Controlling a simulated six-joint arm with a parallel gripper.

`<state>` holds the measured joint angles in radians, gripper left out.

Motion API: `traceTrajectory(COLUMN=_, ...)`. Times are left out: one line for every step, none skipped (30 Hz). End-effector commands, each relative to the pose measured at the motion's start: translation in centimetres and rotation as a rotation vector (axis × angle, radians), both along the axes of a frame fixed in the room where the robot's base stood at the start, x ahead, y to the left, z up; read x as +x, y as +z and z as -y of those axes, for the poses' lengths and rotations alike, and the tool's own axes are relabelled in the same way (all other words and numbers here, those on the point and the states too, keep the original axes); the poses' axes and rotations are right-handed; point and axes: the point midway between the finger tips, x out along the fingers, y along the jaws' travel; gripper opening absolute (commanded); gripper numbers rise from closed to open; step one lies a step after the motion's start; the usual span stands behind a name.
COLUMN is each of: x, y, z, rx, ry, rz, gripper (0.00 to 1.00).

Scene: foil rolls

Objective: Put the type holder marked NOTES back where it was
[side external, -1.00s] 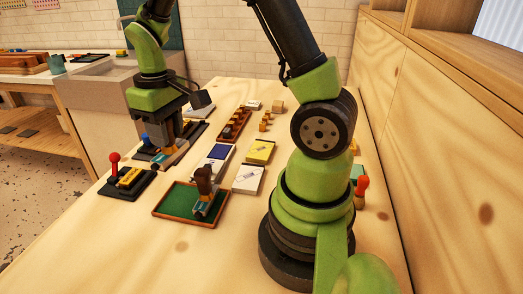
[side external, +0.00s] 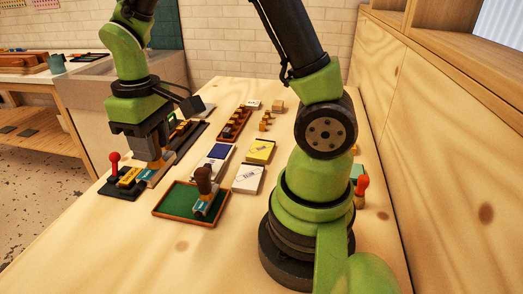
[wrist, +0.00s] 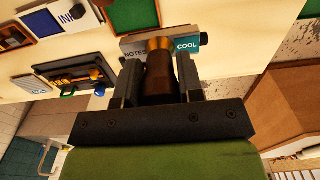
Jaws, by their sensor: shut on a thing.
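The type holder marked NOTES (wrist: 134,53) is in my gripper (wrist: 158,80), whose fingers are shut on its dark brown handle. Its plate reads NOTES on a grey part and COOL on a teal part in the wrist view. In the side view, the held holder (side external: 154,176) is low over the table, beside a black stand with a red knob; I cannot tell if it touches anything. My gripper (side external: 154,160) points down there. A second brown-handled holder (side external: 205,192) stands upright in the green tray (side external: 174,202).
The red-knobbed black stand (side external: 118,190) carries a brass block. A long dark stand (side external: 190,136) lies behind my gripper. A blue pad (side external: 217,152), a yellow box (side external: 260,151) and a white box (side external: 248,179) lie right of it. The front table is clear.

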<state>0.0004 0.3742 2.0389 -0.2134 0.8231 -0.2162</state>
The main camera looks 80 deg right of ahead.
Motion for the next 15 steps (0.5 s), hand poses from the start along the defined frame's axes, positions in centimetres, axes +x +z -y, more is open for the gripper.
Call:
traceTrajectory(x=0.0, y=0.0, z=0.0, rx=0.0, ry=0.0, rz=0.001, gripper=0.2)
traceTrajectory(x=0.1, y=0.0, z=0.2, rx=0.0, ry=-0.001, rz=0.001, gripper=0.2)
traceTrajectory(x=0.3, y=-0.2, z=0.5, rx=0.0, ry=-0.002, rz=0.0, gripper=0.2)
traceTrajectory(x=0.4, y=-0.4, z=1.0, rx=0.0, ry=-0.004, rz=0.0, gripper=0.2)
traceTrajectory(x=0.7, y=-0.6, z=1.6, rx=0.0, ry=-0.007, rz=0.0, gripper=0.2)
traceTrajectory(x=1.0, y=-0.9, z=2.5, rx=0.0, ry=-0.009, rz=0.0, gripper=0.2)
traceTrajectory(x=1.3, y=-1.2, z=3.2, rx=0.0, ry=-0.009, rz=-0.001, gripper=0.2)
traceTrajectory(x=1.5, y=-1.4, z=3.8, rx=0.0, ry=-0.009, rz=0.0, gripper=0.2)
traceTrajectory(x=1.7, y=-1.8, z=4.7, rx=0.0, ry=-0.008, rz=-0.001, gripper=0.2)
traceTrajectory(x=1.9, y=-2.0, z=5.3, rx=0.0, ry=-0.008, rz=0.0, gripper=0.2)
traceTrajectory(x=1.9, y=-2.3, z=5.8, rx=0.0, ry=-0.006, rz=0.0, gripper=0.2)
traceTrajectory(x=2.0, y=-2.7, z=6.3, rx=0.0, ry=-0.004, rz=-0.001, gripper=0.2)
traceTrajectory(x=2.1, y=-3.2, z=6.5, rx=0.0, ry=-0.002, rz=-0.003, gripper=0.2)
traceTrajectory(x=2.1, y=-3.7, z=6.7, rx=0.0, ry=-0.001, rz=-0.003, gripper=0.2)
traceTrajectory(x=2.1, y=-4.5, z=6.8, rx=0.001, ry=0.0, rz=-0.005, gripper=0.2)
